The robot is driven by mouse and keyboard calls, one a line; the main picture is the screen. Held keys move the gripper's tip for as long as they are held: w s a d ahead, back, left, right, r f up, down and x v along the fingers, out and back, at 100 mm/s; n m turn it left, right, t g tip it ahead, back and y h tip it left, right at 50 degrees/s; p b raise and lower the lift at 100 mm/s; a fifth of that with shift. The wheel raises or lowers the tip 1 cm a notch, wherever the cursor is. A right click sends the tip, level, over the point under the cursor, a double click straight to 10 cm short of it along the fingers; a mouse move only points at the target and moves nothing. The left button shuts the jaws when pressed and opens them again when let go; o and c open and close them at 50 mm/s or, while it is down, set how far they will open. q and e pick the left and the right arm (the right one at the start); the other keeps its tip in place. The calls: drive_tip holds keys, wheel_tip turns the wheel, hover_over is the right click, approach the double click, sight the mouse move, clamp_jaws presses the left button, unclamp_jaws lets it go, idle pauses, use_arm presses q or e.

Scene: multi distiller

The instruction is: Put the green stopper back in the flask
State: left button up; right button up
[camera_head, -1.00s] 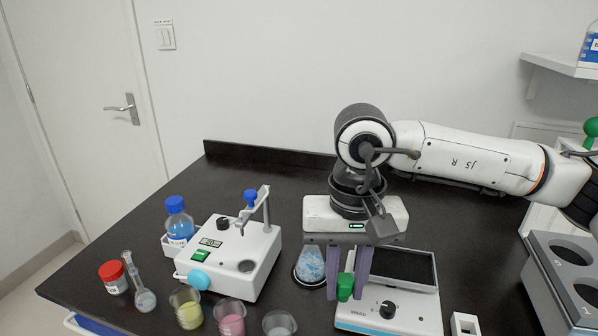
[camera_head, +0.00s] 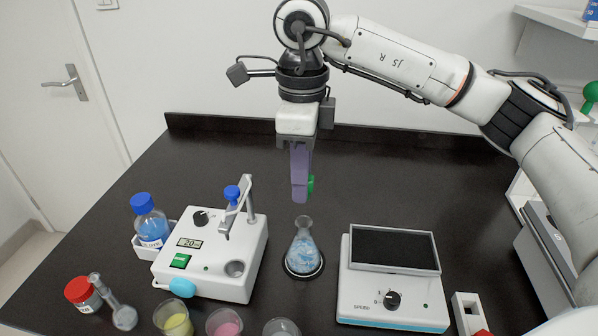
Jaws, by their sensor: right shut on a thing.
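The flask (camera_head: 303,250) is a clear conical vessel with blue and white contents. It stands upright on a dark round base on the bench, between the two white devices, and its narrow mouth is open. My right gripper (camera_head: 300,194) points down above and just behind the flask's mouth, apart from it. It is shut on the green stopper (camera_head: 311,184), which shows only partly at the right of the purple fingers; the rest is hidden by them. My left gripper is not in view.
A white device with an upright arm and blue knob (camera_head: 215,255) stands left of the flask. A white device with a dark plate (camera_head: 394,280) stands at its right. Several small vessels and a blue-capped bottle (camera_head: 150,222) are at the left. The back of the bench is clear.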

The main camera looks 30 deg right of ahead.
drive_tip(key=shift+f+b, duration=0.9)
drive_tip(key=shift+f, duration=0.5)
drive_tip(key=shift+f+b, duration=0.75)
drive_tip(key=shift+f, duration=0.45)
drive_tip(key=shift+f+b, duration=0.8)
drive_tip(key=shift+f, duration=0.05)
drive_tip(key=o, duration=1.1)
wheel_tip(320, 180, up, 10)
drive_tip(key=shift+r+p, duration=0.15)
drive_tip(key=shift+p, duration=0.15)
